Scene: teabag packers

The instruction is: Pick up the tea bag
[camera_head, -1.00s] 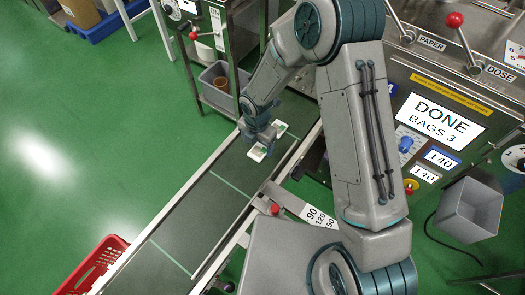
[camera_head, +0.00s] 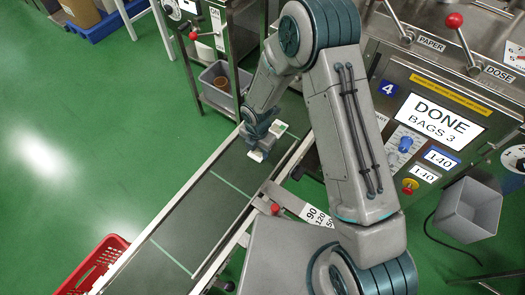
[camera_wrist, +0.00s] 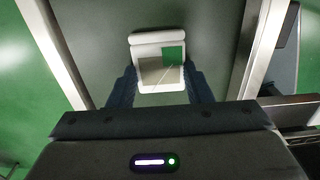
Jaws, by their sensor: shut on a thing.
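The tea bag (camera_wrist: 150,38) is a white packet with a green square and a greyish panel. In the wrist view it lies between the two fingers of my gripper (camera_wrist: 163,88), with a finger along each side. My gripper is shut on it, at or just above the conveyor belt. In the head view my gripper (camera_head: 261,143) is low over the far part of the belt. White parts of the tea bag (camera_head: 280,128) show on either side of the gripper, which hides its middle.
The grey belt (camera_head: 205,210) runs between metal rails and is bare in front of the gripper. A red basket (camera_head: 92,266) stands at lower left. A machine panel reading "DONE BAGS 3" (camera_head: 438,115) and a grey bin (camera_head: 468,210) are at right. A grey crate (camera_head: 222,82) sits beyond the belt.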

